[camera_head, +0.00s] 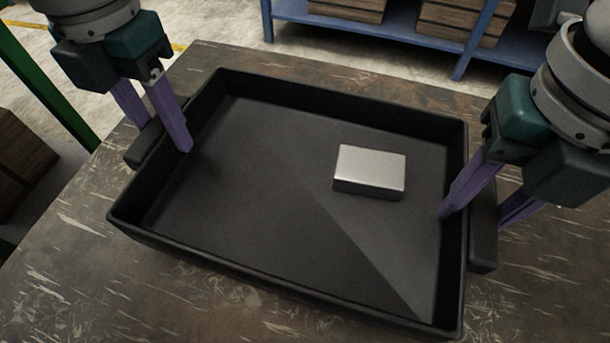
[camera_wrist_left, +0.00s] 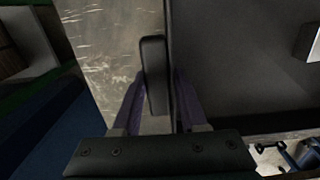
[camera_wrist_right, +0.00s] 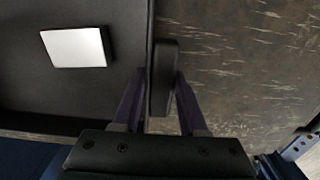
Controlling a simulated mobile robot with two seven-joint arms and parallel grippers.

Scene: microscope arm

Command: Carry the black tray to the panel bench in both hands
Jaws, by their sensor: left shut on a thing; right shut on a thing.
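The black tray (camera_head: 270,200) is a shallow rectangular box with raised walls, over a worn brown bench top. A silver metal block (camera_head: 370,168) lies inside it, right of the middle. My left gripper (camera_head: 165,138) is shut on the tray's left side, one finger inside the wall and one outside by the handle; the left wrist view shows that handle (camera_wrist_left: 154,75) between the fingers. My right gripper (camera_head: 478,212) is shut on the right side in the same way, with the right handle (camera_wrist_right: 164,78) between its fingers. I cannot tell whether the tray touches the bench top.
The worn bench top (camera_head: 60,270) shows around the tray and is otherwise clear. A blue shelf (camera_head: 400,40) with wooden crates (camera_head: 465,20) stands behind. A green post (camera_head: 45,85) and a wooden crate (camera_head: 22,160) are at the left.

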